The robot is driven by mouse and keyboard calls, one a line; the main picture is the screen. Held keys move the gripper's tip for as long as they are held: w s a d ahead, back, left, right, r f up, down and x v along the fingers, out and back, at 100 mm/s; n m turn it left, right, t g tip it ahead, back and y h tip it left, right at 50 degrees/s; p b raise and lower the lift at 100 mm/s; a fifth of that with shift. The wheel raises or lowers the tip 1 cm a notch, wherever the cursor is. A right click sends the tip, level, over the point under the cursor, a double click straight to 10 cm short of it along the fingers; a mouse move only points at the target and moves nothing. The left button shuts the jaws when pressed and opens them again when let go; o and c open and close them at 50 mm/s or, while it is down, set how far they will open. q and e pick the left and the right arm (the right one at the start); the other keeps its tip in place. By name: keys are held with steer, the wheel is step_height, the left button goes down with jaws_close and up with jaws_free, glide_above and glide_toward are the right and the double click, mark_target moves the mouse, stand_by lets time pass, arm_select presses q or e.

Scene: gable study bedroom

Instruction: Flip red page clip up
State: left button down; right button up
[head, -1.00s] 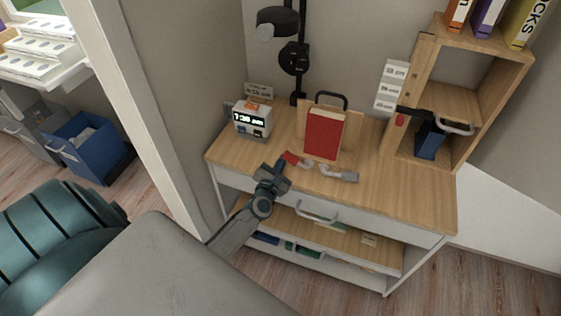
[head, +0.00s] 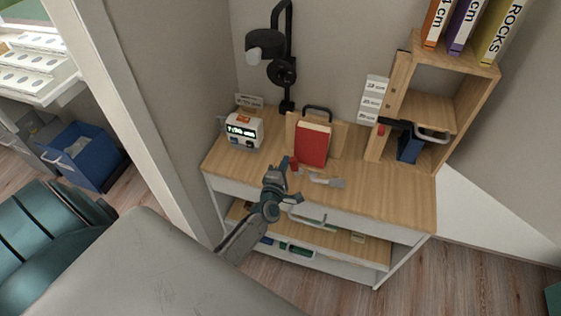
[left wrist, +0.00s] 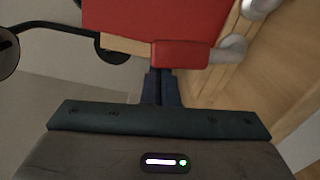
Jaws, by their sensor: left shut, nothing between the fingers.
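The red page clip (head: 295,164) is at the lower left of the red book (head: 313,144), which leans on a wooden stand on the desk. In the left wrist view the clip (left wrist: 182,54) is a red tab on a grey arm, just below the red book's edge. My left gripper (head: 284,163) is shut and empty. Its dark fingers (left wrist: 161,86) point at the clip's lower edge and overlap it in view; I cannot tell if they touch. A second clip (head: 328,182), with a grey tab, lies to the right, low in front of the book. My right gripper is not in view.
A wooden shelf unit (head: 375,147) with a dark blue book (head: 410,147) stands at right. The desk's front right (head: 400,190) is clear.

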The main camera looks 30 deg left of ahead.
arm_select(q)
steer(key=shift+w+d+r, duration=0.1)
steer(key=shift+d+r, duration=0.1)
steer(key=shift+d, duration=0.3)
stand_by(0.5)
